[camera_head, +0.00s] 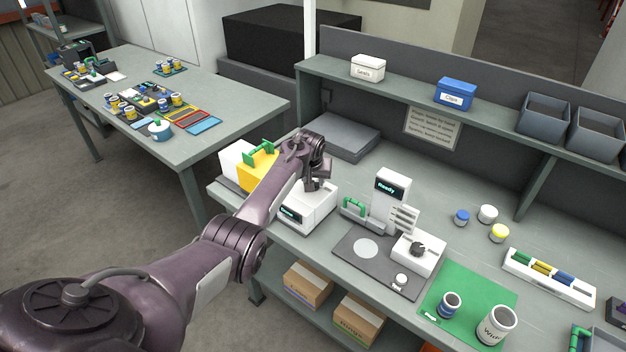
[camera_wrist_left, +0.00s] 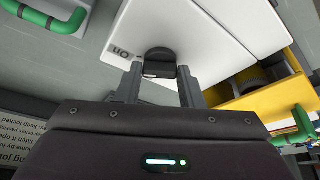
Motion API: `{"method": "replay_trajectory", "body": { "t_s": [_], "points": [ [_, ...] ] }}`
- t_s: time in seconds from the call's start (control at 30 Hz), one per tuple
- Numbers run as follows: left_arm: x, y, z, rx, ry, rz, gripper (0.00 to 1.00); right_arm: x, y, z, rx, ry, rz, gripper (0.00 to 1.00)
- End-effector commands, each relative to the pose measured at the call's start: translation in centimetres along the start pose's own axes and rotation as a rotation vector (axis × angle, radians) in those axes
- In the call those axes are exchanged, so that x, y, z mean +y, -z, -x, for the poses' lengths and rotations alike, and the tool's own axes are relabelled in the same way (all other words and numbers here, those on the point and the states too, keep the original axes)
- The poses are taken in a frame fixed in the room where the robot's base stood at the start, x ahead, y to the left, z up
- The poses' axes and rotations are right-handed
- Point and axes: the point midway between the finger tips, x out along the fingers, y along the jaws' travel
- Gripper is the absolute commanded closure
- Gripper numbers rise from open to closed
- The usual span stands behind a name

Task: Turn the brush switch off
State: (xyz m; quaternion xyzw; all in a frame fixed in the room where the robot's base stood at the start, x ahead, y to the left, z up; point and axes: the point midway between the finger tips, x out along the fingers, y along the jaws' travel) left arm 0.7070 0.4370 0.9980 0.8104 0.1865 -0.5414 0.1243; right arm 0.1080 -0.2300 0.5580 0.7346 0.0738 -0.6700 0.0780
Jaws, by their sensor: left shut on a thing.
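In the head view the left gripper (camera_head: 318,184) reaches down over a white unit (camera_head: 308,215) with a small lit display; the knob is hidden there behind the gripper. My right gripper is not in view.
A yellow box (camera_head: 258,168) with a green handle stands left of the white unit. A white device reading "Ready" (camera_head: 390,192) stands to the right, near a dark plate (camera_head: 350,262) and a green mat (camera_head: 455,285). A shelf runs behind.

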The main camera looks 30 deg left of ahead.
Motion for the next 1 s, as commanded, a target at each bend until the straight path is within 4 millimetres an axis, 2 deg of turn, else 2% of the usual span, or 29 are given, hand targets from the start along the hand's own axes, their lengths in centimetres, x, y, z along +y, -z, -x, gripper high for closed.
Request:
{"method": "replay_trajectory", "body": {
  "t_s": [0.27, 0.57, 0.77, 1.0],
  "points": [
    [0.2, -0.1, -0.1, 0.000, 0.038, 0.091, 0.88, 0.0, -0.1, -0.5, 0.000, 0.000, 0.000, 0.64],
    [0.5, 0.0, -0.3, 0.001, 0.132, 0.322, 0.88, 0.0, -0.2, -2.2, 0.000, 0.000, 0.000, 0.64],
    [0.7, 0.0, -0.6, 0.001, 0.205, 0.499, 0.88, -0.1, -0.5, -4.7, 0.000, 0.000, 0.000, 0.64],
    [0.8, 0.1, -0.9, 0.003, 0.287, 0.696, 0.88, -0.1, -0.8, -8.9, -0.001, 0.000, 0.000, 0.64]
  ]
}}
